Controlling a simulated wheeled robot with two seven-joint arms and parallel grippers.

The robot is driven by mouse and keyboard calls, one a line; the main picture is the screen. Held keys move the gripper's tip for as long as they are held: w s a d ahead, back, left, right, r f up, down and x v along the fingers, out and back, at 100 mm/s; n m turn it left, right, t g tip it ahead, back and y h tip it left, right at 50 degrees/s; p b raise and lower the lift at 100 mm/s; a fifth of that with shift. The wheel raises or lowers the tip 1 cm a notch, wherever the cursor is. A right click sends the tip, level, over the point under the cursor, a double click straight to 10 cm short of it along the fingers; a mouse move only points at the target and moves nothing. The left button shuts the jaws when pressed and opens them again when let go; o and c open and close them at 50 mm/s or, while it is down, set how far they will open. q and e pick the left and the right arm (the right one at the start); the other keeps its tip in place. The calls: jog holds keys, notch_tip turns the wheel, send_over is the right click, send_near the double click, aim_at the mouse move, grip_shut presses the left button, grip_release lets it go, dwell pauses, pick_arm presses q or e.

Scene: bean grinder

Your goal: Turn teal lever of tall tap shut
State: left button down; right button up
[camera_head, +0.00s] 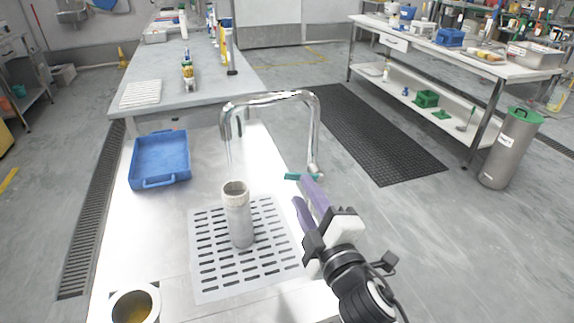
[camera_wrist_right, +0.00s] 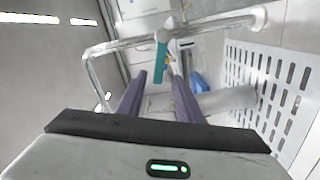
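The tall chrome tap (camera_head: 270,97) arches over the steel counter, and its pipe also shows in the right wrist view (camera_wrist_right: 200,30). A thin clear stream seems to hang below its spout. The teal lever (camera_head: 300,177) sticks out low on the tap's upright; in the right wrist view the lever (camera_wrist_right: 161,50) lies just ahead of the fingertips, in line with the gap. My right gripper (camera_head: 302,190) has purple fingers, which are apart with nothing between them in the right wrist view (camera_wrist_right: 159,77). I cannot tell whether a finger touches the lever. My left gripper is not in view.
A grey cylinder (camera_head: 238,222) stands upright on the slotted drain plate (camera_head: 208,270) under the spout. A blue tray (camera_head: 160,160) sits at the counter's left, and a round cup (camera_head: 135,304) at the front left. Open floor lies right of the counter.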

jog(key=x, duration=1)
jog(key=shift+w+a+r, duration=0.15)
jog(key=shift+a+r, duration=0.1)
jog(key=shift+a, duration=0.05)
grip_shut()
